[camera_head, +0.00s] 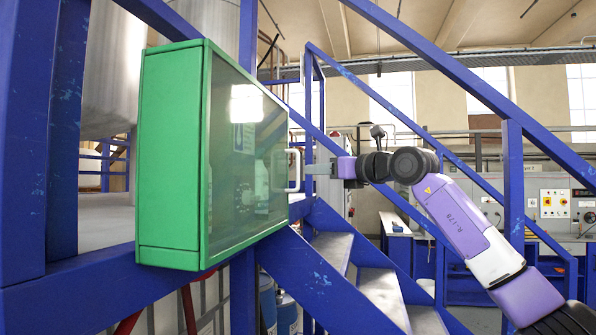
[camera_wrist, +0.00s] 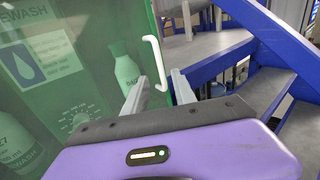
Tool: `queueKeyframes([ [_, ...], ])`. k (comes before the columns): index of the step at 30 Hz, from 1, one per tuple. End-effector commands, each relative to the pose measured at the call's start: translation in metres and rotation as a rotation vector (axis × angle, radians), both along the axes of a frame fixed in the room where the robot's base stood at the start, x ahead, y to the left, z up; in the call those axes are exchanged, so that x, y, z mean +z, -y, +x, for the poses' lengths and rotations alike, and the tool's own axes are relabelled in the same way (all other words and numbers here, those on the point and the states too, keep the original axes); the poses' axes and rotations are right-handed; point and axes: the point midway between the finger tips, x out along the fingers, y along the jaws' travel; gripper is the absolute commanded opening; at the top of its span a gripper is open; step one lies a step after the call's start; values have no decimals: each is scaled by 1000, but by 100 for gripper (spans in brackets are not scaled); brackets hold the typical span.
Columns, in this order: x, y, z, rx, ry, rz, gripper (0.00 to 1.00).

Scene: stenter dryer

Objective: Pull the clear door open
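The clear door (camera_head: 243,158) is a see-through panel on the front of a green cabinet (camera_head: 170,160). It looks closed, flush with the frame. Its white bar handle (camera_head: 293,170) stands upright near the door's right edge. My gripper (camera_head: 308,169) points left at the handle, with its fingertips very close to it. In the wrist view my gripper (camera_wrist: 160,85) is open, its two grey fingers spread apart. The lower part of the handle (camera_wrist: 155,60) shows between the fingertips. I cannot tell whether a finger touches it.
Behind the clear door stand eyewash bottles (camera_wrist: 126,70) and a sign (camera_wrist: 28,62). Blue stair rails (camera_head: 450,75) and grey steps (camera_head: 380,290) lie right of and below the cabinet, close to my arm. A control panel (camera_head: 555,203) is at the far right.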

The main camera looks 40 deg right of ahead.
Motion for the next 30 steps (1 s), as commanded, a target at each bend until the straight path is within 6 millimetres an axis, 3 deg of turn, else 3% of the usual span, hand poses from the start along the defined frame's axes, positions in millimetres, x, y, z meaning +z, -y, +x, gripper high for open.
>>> queueKeyframes([
  [12, 3, -6, 59, 4, 0, 5, 32],
  [25, 0, -6, 71, 3, 2, 3, 32],
  [30, 0, -6, 70, 3, 2, 3, 1],
])
